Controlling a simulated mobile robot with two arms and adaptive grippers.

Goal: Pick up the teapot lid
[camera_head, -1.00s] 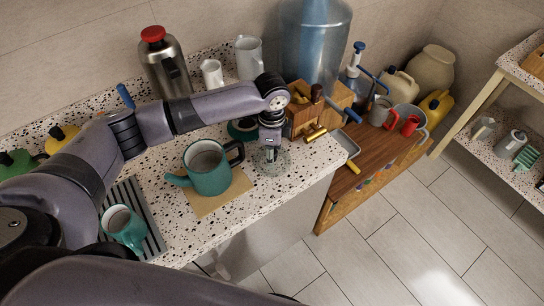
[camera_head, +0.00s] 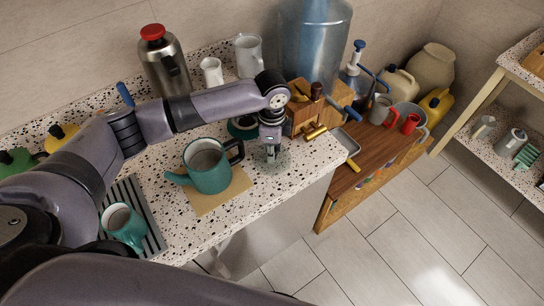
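A teal teapot (camera_head: 208,172) with a spout on its left and a black handle on its right stands uncovered on a tan mat (camera_head: 222,198). My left gripper (camera_head: 271,157) points down over the counter, right of the teapot. A pale, see-through round disc (camera_head: 284,160), perhaps a glass lid, lies at its fingertips; I cannot tell whether they touch it. A dark teal round thing (camera_head: 240,131) is partly hidden behind my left wrist; I cannot tell whether it is the teapot lid. The fingers are too small to read as open or shut. My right gripper is out of view.
A teal mug (camera_head: 122,226) stands on a striped rack (camera_head: 152,236) at front left. A steel flask (camera_head: 164,62), white cups and a large blue bottle (camera_head: 313,45) line the back. A wooden block with gold-coloured items (camera_head: 303,112) stands close right of my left gripper.

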